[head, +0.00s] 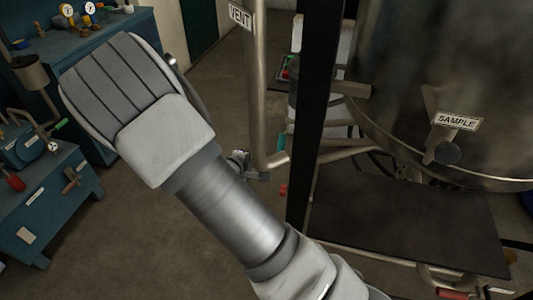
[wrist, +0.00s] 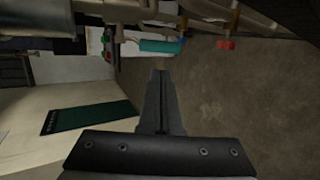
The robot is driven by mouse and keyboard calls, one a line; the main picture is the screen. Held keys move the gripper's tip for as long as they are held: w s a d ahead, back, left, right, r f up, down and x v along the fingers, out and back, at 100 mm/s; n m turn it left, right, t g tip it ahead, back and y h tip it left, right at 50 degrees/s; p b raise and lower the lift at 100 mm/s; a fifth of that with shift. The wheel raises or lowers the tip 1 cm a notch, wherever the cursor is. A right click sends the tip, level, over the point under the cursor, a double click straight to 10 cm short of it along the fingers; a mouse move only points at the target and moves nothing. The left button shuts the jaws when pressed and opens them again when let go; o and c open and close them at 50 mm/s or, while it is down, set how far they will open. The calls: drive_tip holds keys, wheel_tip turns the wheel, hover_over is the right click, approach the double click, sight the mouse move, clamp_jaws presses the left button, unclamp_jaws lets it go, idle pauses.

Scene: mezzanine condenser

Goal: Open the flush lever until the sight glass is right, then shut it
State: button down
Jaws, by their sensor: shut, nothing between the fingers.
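My gripper (wrist: 160,78) shows in the wrist view, its two fingers together and empty, pointing toward the top of the picture. It touches nothing that I can see. A red handle-like piece (wrist: 226,44) shows beyond the fingertips to the right in the wrist view. A red piece (head: 283,190) also shows beside the dark post in the head view. I cannot tell whether either is the flush lever. I cannot make out the sight glass in either view.
A pipe with a VENT label (head: 240,16) runs down beside a dark post (head: 314,110). A large metal vessel with a SAMPLE label (head: 456,121) stands at right, above a dark plate (head: 400,222). Blue benches with fittings (head: 45,215) stand at left. Brown floor (head: 135,235) between is clear.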

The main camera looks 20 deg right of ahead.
sight(278, 151)
drive_tip(key=b+x, duration=0.4)
drive_tip(key=x, duration=0.8)
drive_tip(key=shift+w+d+f, duration=0.15)
drive_tip(key=shift+d+f, duration=0.05)
drive_tip(key=shift+w+d+f+t+h+b, duration=0.15)
drive_tip(key=shift+f+t+h+b, duration=0.2)
drive_tip(key=shift+b, duration=0.3)
drive_tip(key=shift+w+f+t+h+b, duration=0.1)
drive_tip(key=shift+f+t+b, duration=0.05)
drive_tip(key=shift+f+b, duration=0.4)
drive_tip(key=w+f+t+h+b, duration=0.1)
drive_tip(key=b, duration=0.2)
drive_tip(key=shift+d+f+t, duration=0.1)
drive_tip(key=shift+d+t, duration=0.2)
drive_tip(key=shift+d, duration=0.1)
drive_tip(key=b, duration=0.1)
drive_tip(key=w+t+h+b, duration=0.1)
drive_tip(key=shift+w+d+f+m+b, duration=0.1)
drive_tip(key=shift+d+f+m+b, duration=0.2)
drive_tip(key=shift+d, duration=0.05)
drive_tip(key=shift+w+d+t+h+b, duration=0.15)
drive_tip(key=shift+w+t+h+b, duration=0.05)
drive_tip(key=shift+t+h+b, duration=0.25)
drive_tip(key=shift+w+d, duration=0.1)
drive_tip(key=shift+w, duration=0.05)
drive_tip(key=shift+r, duration=0.15)
